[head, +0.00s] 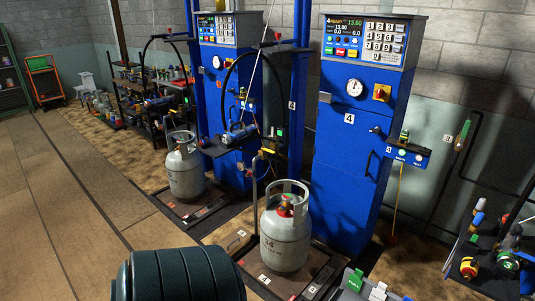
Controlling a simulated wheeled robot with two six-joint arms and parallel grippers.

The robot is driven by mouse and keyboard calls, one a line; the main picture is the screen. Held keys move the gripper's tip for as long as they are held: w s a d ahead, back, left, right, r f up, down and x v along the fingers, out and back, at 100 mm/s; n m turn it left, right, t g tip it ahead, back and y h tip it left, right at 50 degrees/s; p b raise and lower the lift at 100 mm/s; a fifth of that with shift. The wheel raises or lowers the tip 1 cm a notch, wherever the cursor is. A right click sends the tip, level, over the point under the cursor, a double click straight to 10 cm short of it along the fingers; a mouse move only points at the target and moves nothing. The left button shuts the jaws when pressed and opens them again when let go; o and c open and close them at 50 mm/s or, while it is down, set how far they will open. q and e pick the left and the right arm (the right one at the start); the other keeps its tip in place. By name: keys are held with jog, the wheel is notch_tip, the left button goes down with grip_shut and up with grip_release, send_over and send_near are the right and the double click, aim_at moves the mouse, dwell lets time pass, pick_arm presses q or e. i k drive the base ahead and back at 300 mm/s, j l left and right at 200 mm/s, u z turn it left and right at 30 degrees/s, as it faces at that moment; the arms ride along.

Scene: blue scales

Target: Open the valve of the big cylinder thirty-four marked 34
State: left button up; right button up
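The big grey cylinder marked 34 (287,248) stands upright on the floor scale (262,276) in front of the nearer blue filling cabinet (349,160). Its valve (285,207) sits inside the round collar at the top, with red and yellow parts showing. The collar partly hides the valve, and I cannot tell whether it is open or shut. Neither of my grippers is in view.
A second grey cylinder (185,170) stands on the scale by the farther blue cabinet (222,90). A dark green ribbed drum (178,277) fills the bottom foreground. A rack with fittings (490,255) stands at right. The left floor is clear.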

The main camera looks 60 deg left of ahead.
aim_at(286, 197)
jog(key=u, duration=2.05)
